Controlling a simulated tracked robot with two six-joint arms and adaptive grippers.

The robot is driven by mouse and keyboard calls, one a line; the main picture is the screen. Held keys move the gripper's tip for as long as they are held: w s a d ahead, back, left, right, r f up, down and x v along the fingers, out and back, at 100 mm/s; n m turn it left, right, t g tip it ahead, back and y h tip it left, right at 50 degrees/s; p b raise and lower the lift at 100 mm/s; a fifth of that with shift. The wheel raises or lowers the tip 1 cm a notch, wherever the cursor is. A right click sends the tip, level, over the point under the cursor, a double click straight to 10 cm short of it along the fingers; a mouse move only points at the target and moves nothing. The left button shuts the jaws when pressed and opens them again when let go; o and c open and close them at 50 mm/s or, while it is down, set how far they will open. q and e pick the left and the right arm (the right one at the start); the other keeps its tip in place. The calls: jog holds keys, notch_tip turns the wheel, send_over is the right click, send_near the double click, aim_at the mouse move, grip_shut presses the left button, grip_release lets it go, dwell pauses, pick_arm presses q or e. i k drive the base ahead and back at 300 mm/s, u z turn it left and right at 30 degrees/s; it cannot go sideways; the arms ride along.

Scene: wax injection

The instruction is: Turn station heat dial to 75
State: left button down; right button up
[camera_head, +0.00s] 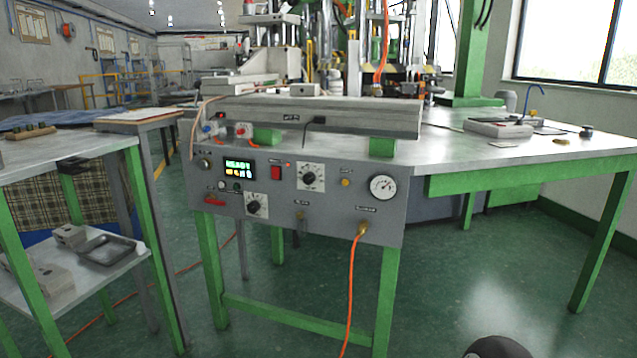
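The grey station panel (280,222) stands in the middle on green legs. It has two black knobs on white scale plates: an upper dial (311,177) right of the red switch and a lower dial (255,206) below the display. Their labels and settings are too small to read, so I cannot tell which one is the heat dial. The lit display (239,169) shows green "READY" above yellow digits that I cannot read surely. Neither gripper shows; a dark rounded part at the bottom right edge cannot be identified as one.
A red switch (276,173), a round gauge (383,187) and an orange hose (351,290) are on the panel. A long grey unit (320,115) lies above it. Tables stand left (75,145) and right (560,155). The floor in front is mostly open.

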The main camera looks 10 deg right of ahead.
aim_at(309, 178)
jog(key=z, duration=0.1)
jog(key=i, duration=1)
jog(key=u, duration=0.1)
